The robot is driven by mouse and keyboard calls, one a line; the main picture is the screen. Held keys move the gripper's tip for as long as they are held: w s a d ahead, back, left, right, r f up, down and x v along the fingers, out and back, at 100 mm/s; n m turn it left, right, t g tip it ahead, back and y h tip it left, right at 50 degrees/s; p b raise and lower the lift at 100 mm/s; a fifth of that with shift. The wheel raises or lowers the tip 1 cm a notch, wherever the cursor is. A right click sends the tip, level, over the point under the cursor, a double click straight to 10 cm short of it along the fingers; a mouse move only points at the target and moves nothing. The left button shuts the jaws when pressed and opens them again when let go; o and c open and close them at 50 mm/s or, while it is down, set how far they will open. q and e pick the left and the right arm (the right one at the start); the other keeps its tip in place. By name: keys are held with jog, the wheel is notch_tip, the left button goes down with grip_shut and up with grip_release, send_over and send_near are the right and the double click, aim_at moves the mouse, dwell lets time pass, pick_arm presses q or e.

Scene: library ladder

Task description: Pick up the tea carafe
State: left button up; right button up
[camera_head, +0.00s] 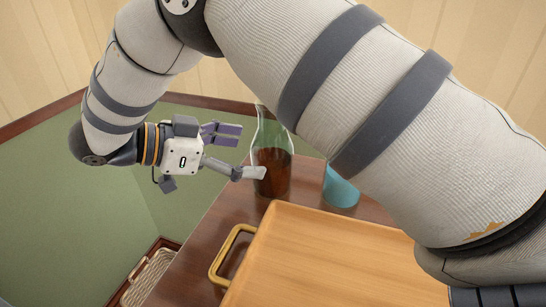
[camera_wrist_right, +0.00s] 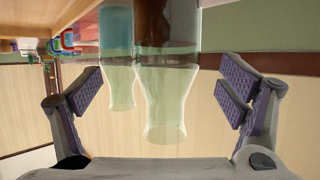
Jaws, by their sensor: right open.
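The tea carafe (camera_head: 271,172) is clear glass with dark brown liquid, upright on the dark wooden table, just left of my arm. It also shows in the right wrist view (camera_wrist_right: 165,28), where the picture is upside down and its clear neck points downward. My right gripper (camera_head: 248,152) is open and sideways at the carafe's left, with one finger overlapping the carafe's front. In the wrist view the carafe appears between the open fingers (camera_wrist_right: 168,92); contact cannot be told. My left gripper is not in view.
A second glass vessel with blue liquid (camera_head: 341,187) stands right of the carafe, partly behind my arm. A wooden tray (camera_head: 320,255) with a brass handle (camera_head: 224,258) lies in front. A wicker basket (camera_head: 150,278) is low at left. Green wall space is open at left.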

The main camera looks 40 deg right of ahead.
aim_at(260, 135)
jog(key=x, duration=0.6)
jog(key=shift+w+d+f+p, duration=0.2)
jog(key=shift+d+f+p, duration=0.15)
jog(key=shift+p, duration=0.05)
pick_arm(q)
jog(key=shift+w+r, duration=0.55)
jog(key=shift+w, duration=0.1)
pick_arm(e)
jog(key=c, duration=2)
jog(key=shift+c, duration=0.2)
notch_tip(260, 135, up, 4)
jog(key=shift+s+a+r+p, duration=0.15)
jog(key=shift+s+p, duration=0.05)
jog(key=shift+p, duration=0.1)
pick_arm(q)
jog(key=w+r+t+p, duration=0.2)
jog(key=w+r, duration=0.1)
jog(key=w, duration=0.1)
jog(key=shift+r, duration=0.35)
pick_arm(e)
jog(key=s+a+r, duration=0.5)
jog(key=s+r, duration=0.3)
jog(key=s, duration=0.4)
jog(key=shift+a+r, duration=0.4)
